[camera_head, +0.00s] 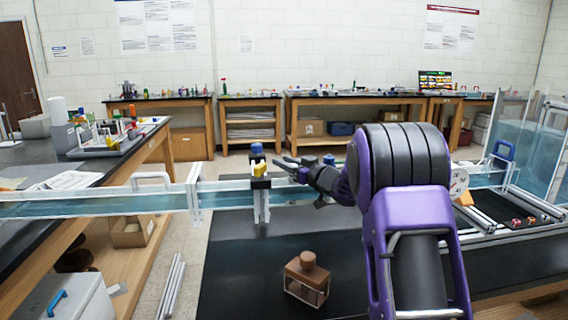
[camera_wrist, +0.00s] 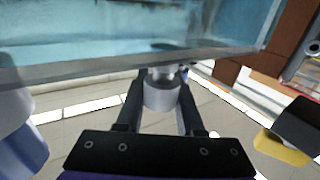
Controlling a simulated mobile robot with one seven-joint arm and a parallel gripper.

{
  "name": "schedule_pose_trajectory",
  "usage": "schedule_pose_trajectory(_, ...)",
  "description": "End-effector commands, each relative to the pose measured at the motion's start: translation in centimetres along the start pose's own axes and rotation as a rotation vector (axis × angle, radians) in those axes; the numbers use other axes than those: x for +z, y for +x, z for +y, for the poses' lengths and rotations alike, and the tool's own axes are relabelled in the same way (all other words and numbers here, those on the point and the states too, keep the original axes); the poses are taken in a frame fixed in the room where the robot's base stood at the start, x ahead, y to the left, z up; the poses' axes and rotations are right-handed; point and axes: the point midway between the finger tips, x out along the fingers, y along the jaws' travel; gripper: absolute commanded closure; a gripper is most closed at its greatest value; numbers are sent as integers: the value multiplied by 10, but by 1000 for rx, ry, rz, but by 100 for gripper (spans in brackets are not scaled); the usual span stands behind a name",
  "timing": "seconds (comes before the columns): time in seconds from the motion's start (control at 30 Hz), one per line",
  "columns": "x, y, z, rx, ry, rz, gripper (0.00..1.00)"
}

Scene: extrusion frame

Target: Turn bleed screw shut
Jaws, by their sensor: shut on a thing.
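The bleed screw (camera_wrist: 162,94) appears to be the small grey cylinder under the lower edge of the clear water channel (camera_wrist: 110,70) in the wrist view. My gripper (camera_wrist: 160,104) has its two dark fingers on either side of this cylinder and is shut on it. In the head view my gripper (camera_head: 286,163) reaches left toward a clamp with a yellow block (camera_head: 258,168) and a blue knob (camera_head: 256,148). The screw cannot be made out there. How far it is turned cannot be told.
The long clear channel (camera_head: 90,205) runs across the bench. A brown block with a round knob (camera_head: 306,278) stands on the black bench top (camera_head: 235,285). In the wrist view a black and yellow part (camera_wrist: 285,148) is at right and a blue part (camera_wrist: 22,150) at left.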

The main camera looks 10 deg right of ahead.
Motion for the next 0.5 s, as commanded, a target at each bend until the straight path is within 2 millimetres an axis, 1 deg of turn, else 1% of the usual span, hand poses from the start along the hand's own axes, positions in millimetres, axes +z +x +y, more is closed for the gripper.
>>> schedule_pose_trajectory(0.1, 1, -1, 2, 106, 2, -1, 100)
schedule_pose_trajectory(0.5, 2, -2, 10, 414, 1, -4, 100)
